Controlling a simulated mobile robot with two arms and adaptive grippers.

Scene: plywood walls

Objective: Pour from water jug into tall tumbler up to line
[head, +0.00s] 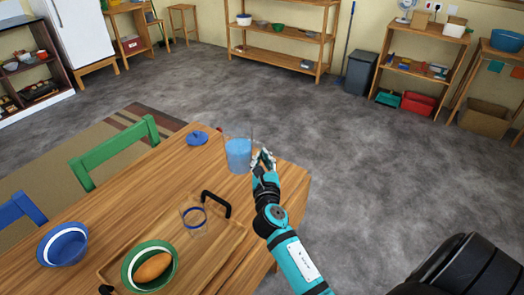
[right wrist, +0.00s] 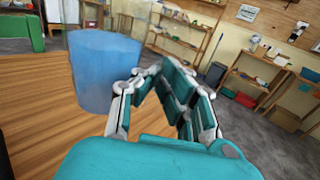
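The water jug (head: 238,155) is clear, part full of blue water, and stands upright near the far right corner of the wooden table. It shows large at the upper left of the right wrist view (right wrist: 103,72). A clear tumbler (head: 195,220) with a blue line around it stands on the wooden tray. My right gripper (head: 263,157) is just right of the jug, at about its height. The jug's body is beside its fingers, not between them. Whether the fingers are shut, or touch a handle, is unclear. My left gripper is out of view.
The tray (head: 228,246) has black handles and also holds a green bowl (head: 133,262) with a brown oval item. A blue bowl (head: 63,244) stands left of it. A blue lid-like object (head: 197,138) lies left of the jug. Chairs line the table's left side.

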